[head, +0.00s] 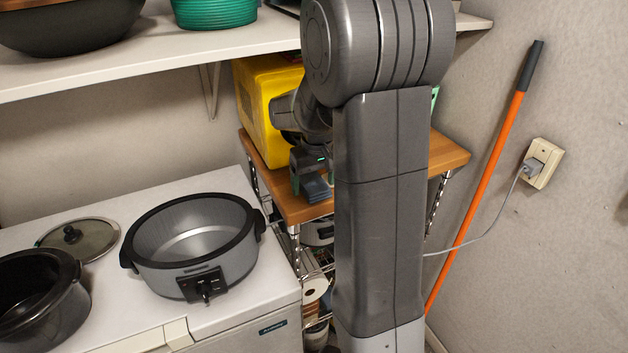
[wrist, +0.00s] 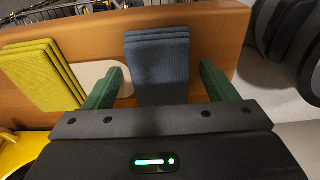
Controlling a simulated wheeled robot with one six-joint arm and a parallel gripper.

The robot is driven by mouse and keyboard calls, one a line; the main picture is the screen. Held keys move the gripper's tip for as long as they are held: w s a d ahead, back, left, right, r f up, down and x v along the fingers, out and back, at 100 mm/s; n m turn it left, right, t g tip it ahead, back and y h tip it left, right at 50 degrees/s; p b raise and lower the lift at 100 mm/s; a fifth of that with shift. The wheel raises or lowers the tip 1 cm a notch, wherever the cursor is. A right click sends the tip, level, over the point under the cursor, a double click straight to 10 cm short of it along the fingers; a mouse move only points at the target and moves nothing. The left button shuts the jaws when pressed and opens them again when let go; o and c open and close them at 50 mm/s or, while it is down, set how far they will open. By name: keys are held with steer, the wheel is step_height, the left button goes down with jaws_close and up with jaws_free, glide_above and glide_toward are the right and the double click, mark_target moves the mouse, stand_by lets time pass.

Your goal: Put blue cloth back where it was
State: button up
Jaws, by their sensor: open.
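The blue cloth (wrist: 158,48) is a folded stack on the wooden shelf top. In the wrist view it lies between the two green fingers of my gripper (wrist: 161,72), with a gap on each side. My gripper is open, and the near end of the cloth is hidden by the gripper body. In the head view the blue cloth (head: 317,189) shows at the front part of the wooden top, just below my gripper (head: 312,178). My arm hides much of the shelf there.
A folded yellow cloth (wrist: 40,70) lies left of the blue one, with a flat white piece (wrist: 92,72) between them. A yellow box-like object (head: 262,105) stands on the wooden top (head: 447,152). A grey pot (head: 195,240) sits on the white surface at left. An orange pole (head: 490,170) leans right.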

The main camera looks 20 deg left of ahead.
mark_target(317, 187)
step_height(317, 187, up, 12)
steer(key=s+d, duration=0.1)
steer(key=shift+b, duration=0.35)
steer(key=shift+f, duration=0.1)
steer(key=f, duration=0.8)
steer(key=w+a+f, duration=0.1)
steer(key=f, duration=0.3)
steer(key=r, duration=0.2)
steer(key=shift+s+d+r, duration=0.2)
steer(key=shift+r, duration=0.1)
steer(key=shift+w+r, duration=0.1)
steer(key=shift+r, duration=0.1)
steer(key=shift+f, duration=0.15)
